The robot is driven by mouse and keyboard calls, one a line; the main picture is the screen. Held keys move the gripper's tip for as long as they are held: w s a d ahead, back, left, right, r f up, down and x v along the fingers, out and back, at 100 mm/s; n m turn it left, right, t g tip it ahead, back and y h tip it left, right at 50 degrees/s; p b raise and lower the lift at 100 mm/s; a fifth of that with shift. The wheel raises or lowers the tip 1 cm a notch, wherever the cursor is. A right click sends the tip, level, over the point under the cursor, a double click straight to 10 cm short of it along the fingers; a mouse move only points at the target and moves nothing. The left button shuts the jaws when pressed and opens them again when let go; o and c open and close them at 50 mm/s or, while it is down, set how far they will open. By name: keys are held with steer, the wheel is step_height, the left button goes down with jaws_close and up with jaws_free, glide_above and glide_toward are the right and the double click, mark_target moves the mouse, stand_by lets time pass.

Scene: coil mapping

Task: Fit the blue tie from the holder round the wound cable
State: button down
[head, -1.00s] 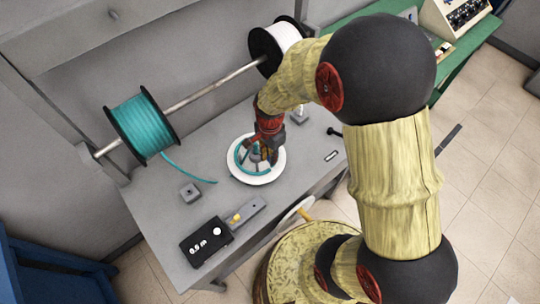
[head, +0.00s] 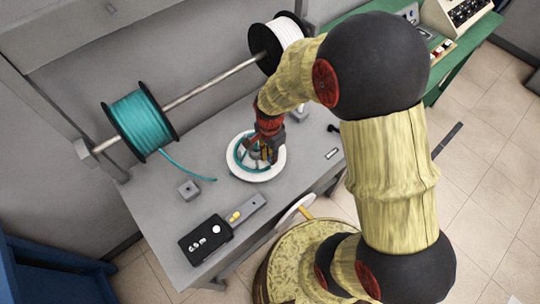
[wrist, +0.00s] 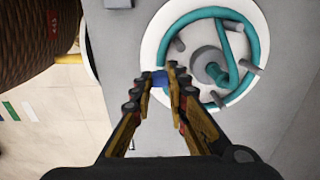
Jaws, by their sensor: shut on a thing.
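The wound cable (wrist: 262,40) is a teal ring on a white round former (wrist: 150,48) with grey pegs and a grey hub. It also shows in the head view (head: 240,162), partly behind my gripper. My gripper (wrist: 165,82) is shut on the blue tie (wrist: 160,78), a small blue piece between the fingertips. The tie is at the left part of the cable ring, by the former's edge. The fingers hide most of it, so I cannot tell whether it sits around the cable. The holder is not clearly identifiable.
A teal cable spool (head: 140,122) and a white spool (head: 280,42) hang on a rod behind the table. A black meter marked 0.5 m (head: 203,240) and a grey block (head: 189,190) stand on the table (head: 150,200). A loose cable end lies left of the former.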

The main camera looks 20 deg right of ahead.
steer(key=shift+f+b, duration=0.35)
steer(key=shift+f, duration=0.35)
stand_by(0.6)
steer(key=c, duration=1.8)
jaws_free()
steer(key=shift+o, duration=0.7)
step_height(320, 180, up, 12)
